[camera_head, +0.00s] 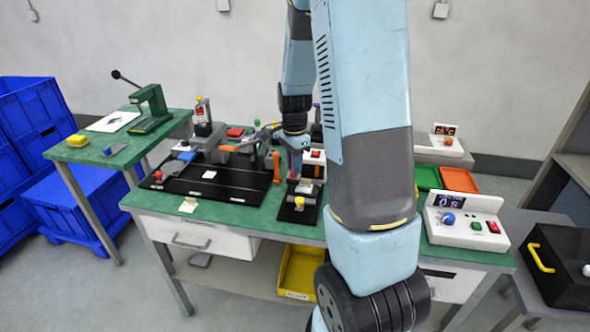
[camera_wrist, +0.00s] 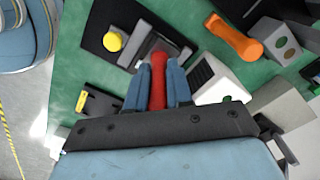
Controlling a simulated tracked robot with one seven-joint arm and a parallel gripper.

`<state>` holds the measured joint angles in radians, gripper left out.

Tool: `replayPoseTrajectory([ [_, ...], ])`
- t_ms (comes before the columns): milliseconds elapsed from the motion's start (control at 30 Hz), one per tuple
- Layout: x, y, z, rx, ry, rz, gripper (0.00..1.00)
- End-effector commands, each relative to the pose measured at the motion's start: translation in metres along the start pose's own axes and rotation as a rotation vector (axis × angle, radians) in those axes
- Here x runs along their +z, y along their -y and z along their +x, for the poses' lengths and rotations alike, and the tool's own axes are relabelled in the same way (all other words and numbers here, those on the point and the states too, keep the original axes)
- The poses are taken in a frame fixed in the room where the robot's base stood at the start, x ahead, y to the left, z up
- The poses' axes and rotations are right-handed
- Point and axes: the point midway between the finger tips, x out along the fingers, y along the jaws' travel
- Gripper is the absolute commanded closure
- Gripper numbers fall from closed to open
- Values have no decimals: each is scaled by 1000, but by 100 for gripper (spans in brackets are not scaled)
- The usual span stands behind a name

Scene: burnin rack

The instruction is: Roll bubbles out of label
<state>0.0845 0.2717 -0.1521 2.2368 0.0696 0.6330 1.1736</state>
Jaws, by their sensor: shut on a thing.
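In the wrist view my gripper (camera_wrist: 158,72) is shut on a red handle (camera_wrist: 158,88), which lies between its two blue fingers. The handle appears to belong to a roller, but its working end is hard to make out. Just beyond the fingertips is a grey block on a small black fixture (camera_wrist: 97,24) with a yellow knob (camera_wrist: 113,41). In the head view my gripper (camera_head: 295,152) is low over this fixture (camera_head: 285,213), near the bench's middle. The label cannot be made out. I cannot tell whether the roller touches the surface.
A long black tray (camera_head: 225,185) with clamps lies left of the fixture. An orange handle (camera_head: 276,167) stands between them. A white control box (camera_head: 465,222) with a blue knob is at the right. Green (camera_head: 428,177) and orange (camera_head: 459,180) trays sit behind it.

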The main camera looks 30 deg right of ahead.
Motion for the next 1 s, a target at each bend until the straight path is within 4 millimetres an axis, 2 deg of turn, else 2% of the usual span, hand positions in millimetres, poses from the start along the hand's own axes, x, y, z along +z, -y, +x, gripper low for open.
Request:
replayPoseTrajectory([
  [600,-5,-2,-53,3,1,11,100],
  [1000,-6,-3,-56,4,1,13,100],
])
